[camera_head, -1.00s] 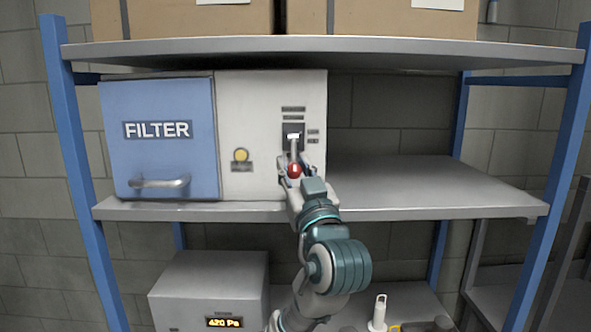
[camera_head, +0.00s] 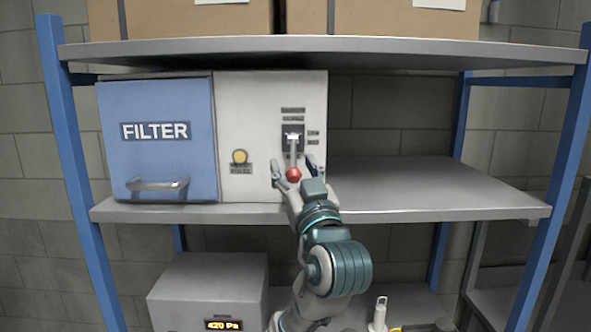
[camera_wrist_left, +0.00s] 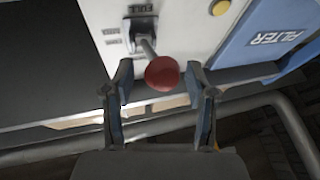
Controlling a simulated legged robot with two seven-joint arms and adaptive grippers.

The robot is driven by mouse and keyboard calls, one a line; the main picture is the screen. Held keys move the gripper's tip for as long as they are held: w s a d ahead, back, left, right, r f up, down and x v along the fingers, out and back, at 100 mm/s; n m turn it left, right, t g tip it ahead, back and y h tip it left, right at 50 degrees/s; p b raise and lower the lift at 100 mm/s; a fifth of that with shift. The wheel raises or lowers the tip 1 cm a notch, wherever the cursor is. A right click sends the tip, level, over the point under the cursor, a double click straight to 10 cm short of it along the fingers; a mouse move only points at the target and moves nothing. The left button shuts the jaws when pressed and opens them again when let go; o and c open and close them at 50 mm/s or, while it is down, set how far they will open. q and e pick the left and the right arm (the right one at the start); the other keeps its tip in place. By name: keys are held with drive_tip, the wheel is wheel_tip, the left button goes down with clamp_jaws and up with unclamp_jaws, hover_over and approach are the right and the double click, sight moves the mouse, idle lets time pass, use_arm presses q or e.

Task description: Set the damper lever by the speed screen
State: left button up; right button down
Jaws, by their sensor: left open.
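The damper lever (camera_head: 293,160) is a metal rod with a red ball knob, on the white panel of the unit beside the blue FILTER door. It points down and outward from its dark slot plate. The knob also shows in the wrist view (camera_wrist_left: 162,73). My left gripper (camera_head: 296,168) is open, with one finger on each side of the knob and visible gaps to it. The speed screen (camera_head: 223,325) on the grey box at the lower left reads "420 Pa" in orange. Small labels beside the slot are too blurred to read. My right gripper is not in view.
The blue FILTER door (camera_head: 158,140) with its metal handle is shut. A yellow round button (camera_head: 240,156) sits left of the lever. The middle shelf (camera_head: 430,185) is empty to the right. Cardboard boxes stand on the top shelf. A white bottle-like item (camera_head: 379,314) stands below.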

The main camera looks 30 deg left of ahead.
use_arm(q)
drive_tip(key=shift+s+d+f, duration=0.15)
drive_tip(key=shift+s+d, duration=0.2)
drive_tip(key=shift+s, duration=0.05)
drive_tip(key=v, duration=1.1)
drive_tip(key=shift+w+d+f, duration=0.15)
drive_tip(key=shift+w, duration=0.05)
drive_tip(key=shift+w+f, duration=0.1)
